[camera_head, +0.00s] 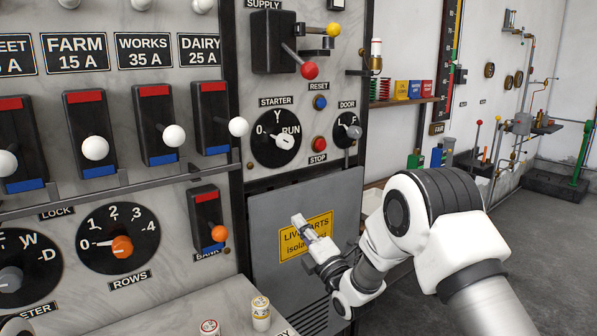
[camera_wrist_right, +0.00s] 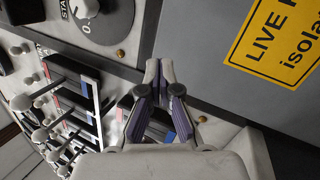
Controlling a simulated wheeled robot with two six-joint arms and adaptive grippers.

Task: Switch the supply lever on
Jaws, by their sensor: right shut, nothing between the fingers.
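The supply switch is a black box (camera_head: 272,45) under the SUPPLY label at the top of the dark-framed panel. Its grey lever slopes down to the right and ends in a red ball (camera_head: 309,70). My right gripper (camera_head: 299,222) is shut and empty, well below the lever, in front of the grey door with the yellow LIVE PARTS sign. In the right wrist view its fingertips (camera_wrist_right: 159,70) meet with nothing between them; the supply lever is outside that view. My left gripper is not in view.
Below the supply switch sit the STARTER dial (camera_head: 276,138), the red STOP button (camera_head: 319,144) and the DOOR knob (camera_head: 354,132). White-balled feeder levers (camera_head: 174,136) stick out at the left. Fuses (camera_head: 261,313) stand on the ledge below.

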